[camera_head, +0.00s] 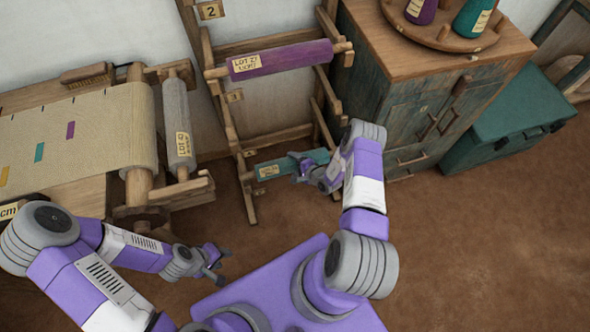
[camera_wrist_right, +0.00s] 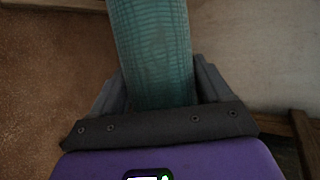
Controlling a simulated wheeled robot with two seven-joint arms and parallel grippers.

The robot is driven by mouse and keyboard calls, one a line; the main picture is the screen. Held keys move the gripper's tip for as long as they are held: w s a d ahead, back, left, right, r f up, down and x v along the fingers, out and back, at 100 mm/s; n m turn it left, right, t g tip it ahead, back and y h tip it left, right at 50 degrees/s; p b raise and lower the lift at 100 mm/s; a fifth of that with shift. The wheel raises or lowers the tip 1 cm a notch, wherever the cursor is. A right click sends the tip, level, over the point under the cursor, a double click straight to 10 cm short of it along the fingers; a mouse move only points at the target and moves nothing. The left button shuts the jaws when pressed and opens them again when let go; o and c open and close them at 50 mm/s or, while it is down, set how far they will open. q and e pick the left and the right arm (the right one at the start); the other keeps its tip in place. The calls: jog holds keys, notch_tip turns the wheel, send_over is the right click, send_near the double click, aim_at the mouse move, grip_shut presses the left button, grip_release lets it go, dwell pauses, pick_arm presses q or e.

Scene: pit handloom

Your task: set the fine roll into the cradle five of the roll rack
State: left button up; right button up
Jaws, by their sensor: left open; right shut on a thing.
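A teal roll (camera_head: 270,170) with a yellow label lies level at the lower part of the wooden roll rack (camera_head: 219,97). The label is too small to read. My right gripper (camera_head: 305,168) is shut on the roll near its right part. In the right wrist view the teal roll (camera_wrist_right: 150,50) runs up from between the fingers. I cannot tell whether the roll touches a cradle. A purple roll (camera_head: 283,59) rests higher on the rack. My left gripper (camera_head: 218,266) is open and empty, low at the left.
A cabinet (camera_head: 420,100) with a round tray of cones and a teal chest (camera_head: 510,115) stand right. Brown floor at the right is clear.

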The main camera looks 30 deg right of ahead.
aim_at(295, 168)
notch_tip(295, 168, down, 4)
jog(key=shift+r+b, duration=0.2)
jog(key=shift+b, duration=0.7)
jog(key=shift+r, duration=0.1)
jog(key=shift+w, duration=0.1)
jog(key=o, duration=1.5)
